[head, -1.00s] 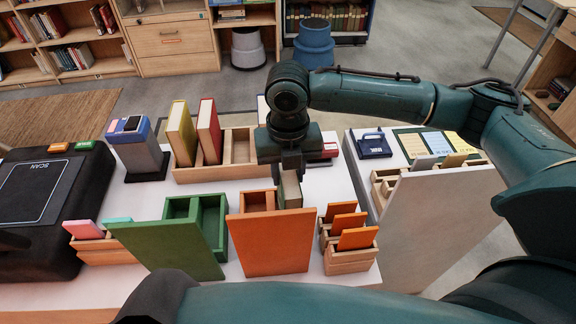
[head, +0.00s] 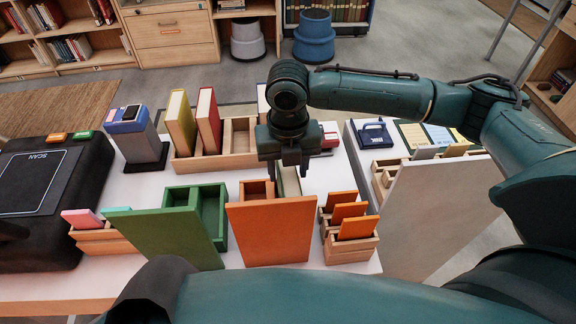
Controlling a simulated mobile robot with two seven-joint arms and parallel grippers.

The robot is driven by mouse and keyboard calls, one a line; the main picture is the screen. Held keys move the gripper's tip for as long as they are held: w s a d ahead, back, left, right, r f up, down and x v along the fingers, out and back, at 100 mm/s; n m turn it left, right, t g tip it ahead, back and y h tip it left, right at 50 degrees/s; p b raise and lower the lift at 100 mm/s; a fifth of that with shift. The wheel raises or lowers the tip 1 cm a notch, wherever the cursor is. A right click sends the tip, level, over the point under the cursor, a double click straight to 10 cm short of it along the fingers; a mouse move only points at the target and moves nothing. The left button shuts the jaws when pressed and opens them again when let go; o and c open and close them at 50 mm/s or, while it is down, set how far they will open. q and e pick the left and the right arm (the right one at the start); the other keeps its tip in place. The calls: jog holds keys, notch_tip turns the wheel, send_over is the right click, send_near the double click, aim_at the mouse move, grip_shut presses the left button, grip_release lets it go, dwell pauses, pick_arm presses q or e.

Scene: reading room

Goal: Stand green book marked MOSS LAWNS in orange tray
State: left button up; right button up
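The orange tray (head: 270,232) stands near the table's front edge, its tall orange panel facing me. A thin book with pale page edges and a greenish cover (head: 289,181) stands upright in the tray's right compartment, its lower part hidden behind the panel. No title can be read on it. The left compartment looks empty. My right gripper (head: 288,172) is just above the book, fingers apart on either side of its top. My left gripper is not in view.
A green tray (head: 170,240) stands close on the left, and small orange card boxes (head: 348,250) on the right. Behind are a wooden divider with a yellow book (head: 180,123) and a red book (head: 208,120). A black scanner (head: 40,190) fills the left.

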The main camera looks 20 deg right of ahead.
jog(key=shift+o, duration=1.1)
notch_tip(320, 180, up, 13)
